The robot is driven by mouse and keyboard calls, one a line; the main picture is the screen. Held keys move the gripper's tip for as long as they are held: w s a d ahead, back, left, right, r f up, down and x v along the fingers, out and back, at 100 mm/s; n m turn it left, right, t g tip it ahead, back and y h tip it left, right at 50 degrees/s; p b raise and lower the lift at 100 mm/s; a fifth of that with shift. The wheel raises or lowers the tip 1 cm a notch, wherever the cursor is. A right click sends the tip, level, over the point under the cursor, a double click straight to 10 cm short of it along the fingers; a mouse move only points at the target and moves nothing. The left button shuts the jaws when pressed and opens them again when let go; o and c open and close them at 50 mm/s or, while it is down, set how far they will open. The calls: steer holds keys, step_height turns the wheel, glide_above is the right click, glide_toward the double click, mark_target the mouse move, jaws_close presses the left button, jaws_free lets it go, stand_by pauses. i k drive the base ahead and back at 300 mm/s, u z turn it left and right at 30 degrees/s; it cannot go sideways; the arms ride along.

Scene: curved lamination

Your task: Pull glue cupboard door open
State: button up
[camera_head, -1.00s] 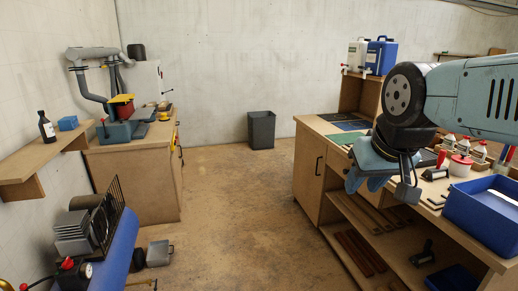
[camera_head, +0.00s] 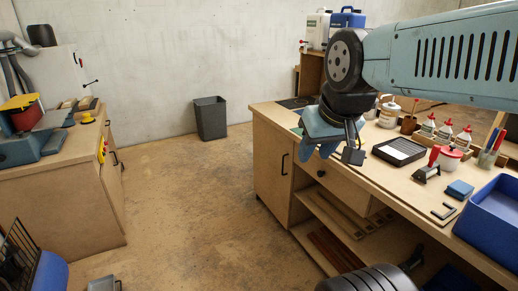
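A wooden cupboard door (camera_head: 270,170) is at the left end of the right-hand workbench, and it looks shut. Its upright black bar handle (camera_head: 284,163) is near the door's right edge. I cannot tell from the picture whether this is the glue cupboard. My gripper (camera_head: 320,150) hangs at the end of my arm, above and to the right of the handle in the picture. It appears apart from the door, with its blue-grey fingers pointing down. The gap between its fingertips is not clear.
The workbench top (camera_head: 412,186) holds glue bottles (camera_head: 446,132), a black tray (camera_head: 399,151) and a blue bin (camera_head: 492,222). A drawer (camera_head: 345,184) is right of the door. A dark waste bin (camera_head: 210,118) stands by the wall. The floor (camera_head: 190,190) left of the door is clear.

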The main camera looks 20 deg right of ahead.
mark_target(274, 165)
steer(key=u, duration=0.15)
steer(key=i, duration=1.75)
steer(key=u, duration=0.15)
